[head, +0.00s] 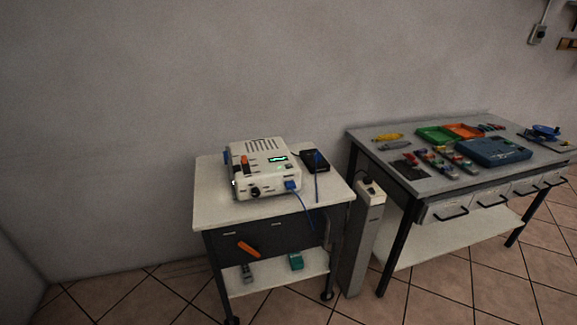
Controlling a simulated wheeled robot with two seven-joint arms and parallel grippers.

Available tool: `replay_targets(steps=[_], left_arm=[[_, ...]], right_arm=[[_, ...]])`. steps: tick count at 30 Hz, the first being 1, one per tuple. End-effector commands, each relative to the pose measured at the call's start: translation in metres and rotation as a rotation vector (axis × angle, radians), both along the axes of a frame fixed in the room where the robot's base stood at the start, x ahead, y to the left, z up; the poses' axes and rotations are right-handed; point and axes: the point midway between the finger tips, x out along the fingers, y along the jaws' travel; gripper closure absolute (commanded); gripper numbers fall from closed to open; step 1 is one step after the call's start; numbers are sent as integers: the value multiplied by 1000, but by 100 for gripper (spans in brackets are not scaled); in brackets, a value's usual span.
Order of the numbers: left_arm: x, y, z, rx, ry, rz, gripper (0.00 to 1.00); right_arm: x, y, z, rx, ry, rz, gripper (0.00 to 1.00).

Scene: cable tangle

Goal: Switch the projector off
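A white projector-like box (262,170) sits on top of a small cart (212,207) in the middle of the head view. It has vents on top, a lit green display (278,159), an orange part (244,161) at its left and a dark round knob (255,191) on its front. A blue plug (291,184) is in its front right corner, with a blue cable (305,208) hanging over the cart's edge. I cannot tell which part is its power switch. Neither of my grippers shows.
The lower shelf (270,276) holds small items. A grey pillar (360,240) stands between the cart and a workbench (385,176) with tools, trays and a blue case (493,152). Tiled floor is open at front left.

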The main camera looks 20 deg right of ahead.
Motion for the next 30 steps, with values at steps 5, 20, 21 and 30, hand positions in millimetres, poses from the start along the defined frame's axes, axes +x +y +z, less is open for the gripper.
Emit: replay_targets(steps=[5,20,21,30], left_arm=[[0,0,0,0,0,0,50],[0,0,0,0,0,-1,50],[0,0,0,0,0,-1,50],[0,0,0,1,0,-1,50]], right_arm=[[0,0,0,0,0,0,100],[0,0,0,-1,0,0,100],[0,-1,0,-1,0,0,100],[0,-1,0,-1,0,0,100]])
